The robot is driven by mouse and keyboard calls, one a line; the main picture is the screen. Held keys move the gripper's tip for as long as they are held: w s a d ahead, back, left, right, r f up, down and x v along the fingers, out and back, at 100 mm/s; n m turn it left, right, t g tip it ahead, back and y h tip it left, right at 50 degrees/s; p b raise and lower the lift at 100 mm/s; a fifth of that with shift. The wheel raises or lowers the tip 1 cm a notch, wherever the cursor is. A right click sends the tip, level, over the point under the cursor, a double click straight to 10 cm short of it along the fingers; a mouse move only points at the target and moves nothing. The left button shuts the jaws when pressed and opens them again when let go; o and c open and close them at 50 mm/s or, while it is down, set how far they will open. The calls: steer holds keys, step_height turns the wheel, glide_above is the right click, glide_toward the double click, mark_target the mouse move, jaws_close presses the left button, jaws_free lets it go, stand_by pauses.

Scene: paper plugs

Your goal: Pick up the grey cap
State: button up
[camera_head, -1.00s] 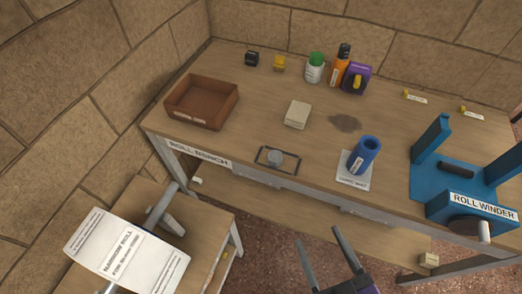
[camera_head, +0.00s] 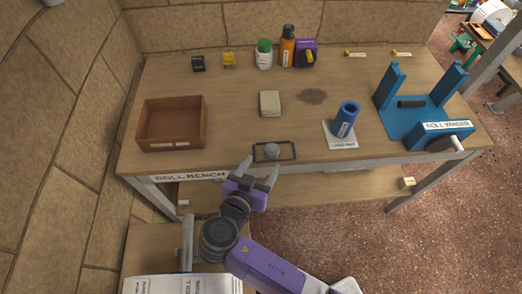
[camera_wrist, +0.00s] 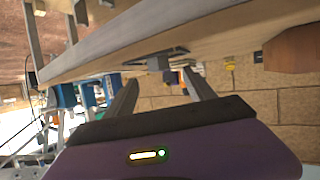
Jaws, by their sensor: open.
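The grey cap (camera_head: 272,150) is a small round piece inside a thin black frame (camera_head: 291,156) at the front edge of the bench. In the wrist view the cap (camera_wrist: 156,63) shows just beyond the fingertips, between them. My gripper (camera_head: 260,166) is open and empty, in front of the bench edge. Its fingers point toward the cap, apart from it. In the wrist view my gripper (camera_wrist: 161,78) has a clear gap between its fingers.
The roll bench (camera_head: 230,130) holds a brown tray (camera_head: 205,125) at left, a beige block (camera_head: 270,103) behind the cap, and a blue roll (camera_head: 346,119) and blue winder (camera_head: 420,120) at right. Bottles stand at the back. A lower shelf (camera_head: 330,185) runs underneath.

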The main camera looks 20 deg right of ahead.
mark_target(269, 155)
steer(key=shift+m, duration=0.4)
steer(key=shift+p+x, duration=1.05)
steer(key=shift+x, duration=2.9)
steer(key=shift+s, duration=0.1)
steer(key=shift+c, duration=0.2)
jaws_close()
